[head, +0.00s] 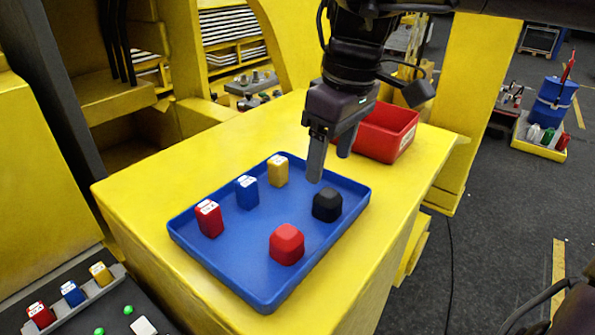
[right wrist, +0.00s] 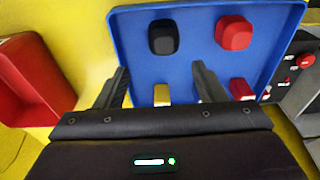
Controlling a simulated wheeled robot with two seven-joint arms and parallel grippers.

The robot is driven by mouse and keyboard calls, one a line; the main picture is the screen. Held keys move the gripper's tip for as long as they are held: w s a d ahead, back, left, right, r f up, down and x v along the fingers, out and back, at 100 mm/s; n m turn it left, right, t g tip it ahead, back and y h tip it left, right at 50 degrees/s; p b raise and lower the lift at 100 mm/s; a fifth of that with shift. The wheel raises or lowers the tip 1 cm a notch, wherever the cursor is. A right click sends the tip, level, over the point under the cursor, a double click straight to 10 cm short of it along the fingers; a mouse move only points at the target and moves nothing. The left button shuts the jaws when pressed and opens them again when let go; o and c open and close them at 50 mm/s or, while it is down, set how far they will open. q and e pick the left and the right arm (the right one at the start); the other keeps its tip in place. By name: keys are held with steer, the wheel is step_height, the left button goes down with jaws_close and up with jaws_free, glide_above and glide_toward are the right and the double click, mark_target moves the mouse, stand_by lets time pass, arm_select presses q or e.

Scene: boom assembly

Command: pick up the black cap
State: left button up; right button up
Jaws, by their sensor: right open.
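The black cap (head: 327,204) stands in the blue tray (head: 208,262), near the tray's right side in the head view. It also shows in the right wrist view (right wrist: 163,37), ahead of the fingers. My right gripper (head: 330,166) is open and empty. It hangs above the tray's far right edge, apart from the black cap. In the right wrist view my right gripper (right wrist: 160,82) has its two fingers spread wide, with the black cap beyond them. My left gripper is not in view.
The tray also holds a red cap (head: 287,244) and red (head: 209,218), blue (head: 247,192) and yellow (head: 278,170) blocks. A red bin (head: 398,138) stands behind my right gripper on the yellow table (head: 140,189). The table's right strip is clear.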

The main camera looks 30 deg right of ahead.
mark_target(329, 193)
steer(key=shift+a+f, duration=0.1)
steer(key=s+f+p, duration=0.2)
steer(key=shift+s+f, duration=0.15)
steer(key=shift+f, duration=0.2)
steer(key=f+p, duration=0.1)
steer(key=w+f, duration=0.1)
steer(key=shift+w+a+f+p, duration=0.1)
steer(key=shift+a+f+p, duration=0.05)
steer(key=shift+f+p, duration=0.25)
steer(key=shift+w+f, duration=0.3)
steer(key=shift+f, duration=0.5)
steer(key=shift+s, duration=0.1)
steer(key=shift+s+r, duration=0.1)
steer(key=c, duration=0.9)
steer(key=shift+c, duration=0.9)
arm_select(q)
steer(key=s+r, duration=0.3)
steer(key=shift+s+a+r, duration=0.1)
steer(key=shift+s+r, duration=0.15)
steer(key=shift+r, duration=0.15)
